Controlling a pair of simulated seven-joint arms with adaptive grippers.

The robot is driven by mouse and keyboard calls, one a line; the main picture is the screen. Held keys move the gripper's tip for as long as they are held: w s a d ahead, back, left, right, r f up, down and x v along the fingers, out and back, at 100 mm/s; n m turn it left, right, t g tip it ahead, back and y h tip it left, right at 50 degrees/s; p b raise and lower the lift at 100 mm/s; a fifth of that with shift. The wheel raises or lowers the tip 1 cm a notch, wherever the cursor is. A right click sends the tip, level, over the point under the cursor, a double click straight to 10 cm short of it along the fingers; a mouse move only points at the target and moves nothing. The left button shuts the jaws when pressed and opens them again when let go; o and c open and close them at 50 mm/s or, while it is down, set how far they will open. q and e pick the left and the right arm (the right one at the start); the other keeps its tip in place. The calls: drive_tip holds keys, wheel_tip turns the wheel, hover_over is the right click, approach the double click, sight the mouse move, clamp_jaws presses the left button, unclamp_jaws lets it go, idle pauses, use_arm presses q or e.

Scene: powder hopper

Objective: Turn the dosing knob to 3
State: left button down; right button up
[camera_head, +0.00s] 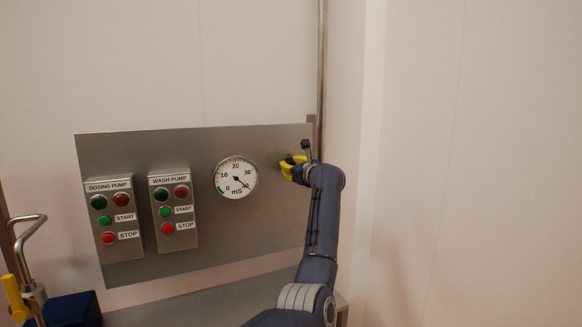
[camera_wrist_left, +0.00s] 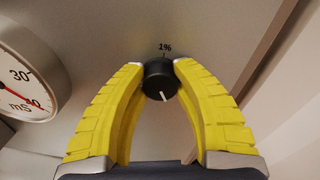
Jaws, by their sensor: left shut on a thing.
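The dosing knob (camera_wrist_left: 159,75) is a small black round knob on the grey panel, with a label "1%" (camera_wrist_left: 165,47) just above it. A white mark on the knob points down and slightly right in the left wrist view. My left gripper (camera_wrist_left: 160,70) has its two yellow fingers shut on the knob, one tip on each side. In the head view my left gripper (camera_head: 293,168) is at the right part of the panel, and it hides the knob there. No other scale numbers around the knob show. My right gripper is not in view.
The steel panel (camera_head: 215,255) carries a round mS gauge (camera_head: 236,178) left of my gripper. Farther left are the wash pump box (camera_head: 174,212) and dosing pump box (camera_head: 114,219). A vertical pipe (camera_head: 321,60) stands behind my arm. A bent metal pipe (camera_head: 28,232) is at far left.

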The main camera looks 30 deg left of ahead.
use_arm(q)
drive_tip(key=n, duration=0.5)
drive_tip(key=shift+s+r+n, duration=0.1)
drive_tip(key=shift+r+n, duration=0.05)
drive_tip(key=shift+n, duration=0.25)
drive_tip(key=shift+a, duration=0.1)
idle(0.3)
drive_tip(key=c, duration=0.9)
unclamp_jaws()
drive_tip(key=v, duration=1.2)
drive_tip(key=shift+s, duration=0.1)
